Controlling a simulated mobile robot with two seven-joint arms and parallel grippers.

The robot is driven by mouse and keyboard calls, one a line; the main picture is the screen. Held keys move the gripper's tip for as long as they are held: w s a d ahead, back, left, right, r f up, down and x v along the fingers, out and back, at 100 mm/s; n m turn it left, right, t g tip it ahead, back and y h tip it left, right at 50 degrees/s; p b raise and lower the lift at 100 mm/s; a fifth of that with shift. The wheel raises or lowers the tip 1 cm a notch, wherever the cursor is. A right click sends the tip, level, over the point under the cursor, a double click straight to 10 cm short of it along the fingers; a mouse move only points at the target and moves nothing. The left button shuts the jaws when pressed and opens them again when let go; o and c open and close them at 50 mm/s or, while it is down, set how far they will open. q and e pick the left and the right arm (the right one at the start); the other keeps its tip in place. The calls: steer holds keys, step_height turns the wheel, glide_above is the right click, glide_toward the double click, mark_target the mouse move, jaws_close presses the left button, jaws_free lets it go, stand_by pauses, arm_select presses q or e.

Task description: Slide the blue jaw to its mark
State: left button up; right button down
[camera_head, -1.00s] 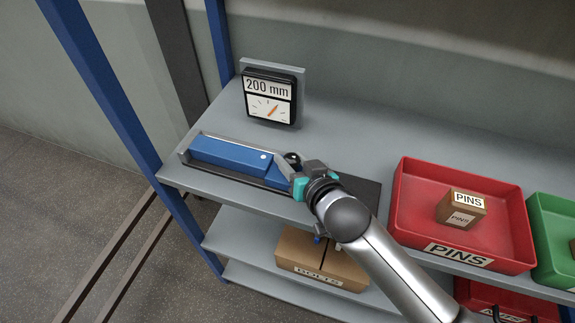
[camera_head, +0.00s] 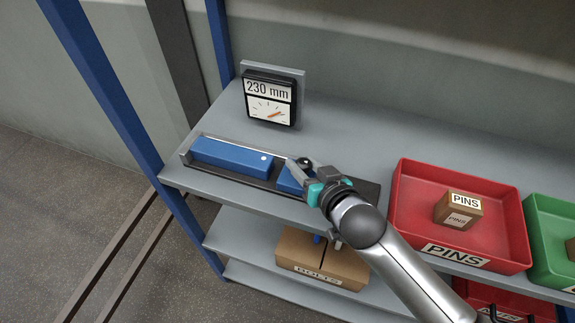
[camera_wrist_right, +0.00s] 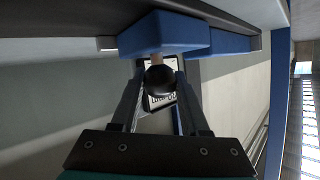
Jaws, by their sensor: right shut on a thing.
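The blue jaw (camera_head: 289,180) is a short block in a dark grey track (camera_head: 368,192) on the shelf, partly hidden behind my gripper. Its black ball knob (camera_head: 305,162) stands up from it. My right gripper (camera_head: 304,168) is shut on the knob; in the right wrist view the two fingers (camera_wrist_right: 160,88) hold the knob from both sides, below the blue jaw (camera_wrist_right: 165,36). A longer blue block (camera_head: 231,155) with a white dot sits at the track's left, with a gap between it and the jaw. I cannot make out a mark on the track. My left gripper is not in view.
A gauge (camera_head: 269,97) behind the track reads 230 mm. A red bin (camera_head: 401,215) with a PINS box (camera_head: 458,209) stands to the right, beside a green bin (camera_head: 535,225). A cardboard box (camera_head: 300,252) is on the shelf below. A blue post (camera_head: 115,100) rises at the left.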

steer(key=shift+s+d+f+p, duration=0.1)
steer(key=shift+s+d+p, duration=0.3)
steer(key=shift+d, duration=0.75)
steer(key=shift+s+d+r+p, duration=0.1)
steer(key=shift+s+d+p, duration=0.3)
steer(key=shift+d, duration=0.7)
steer(key=shift+s+d+f+p, duration=0.1)
steer(key=shift+s+d+p, duration=0.3)
steer(key=shift+d, duration=0.75)
steer(key=shift+c, duration=1.6)
jaws_free()
steer(key=v, duration=1.5)
steer(key=shift+s, duration=0.1)
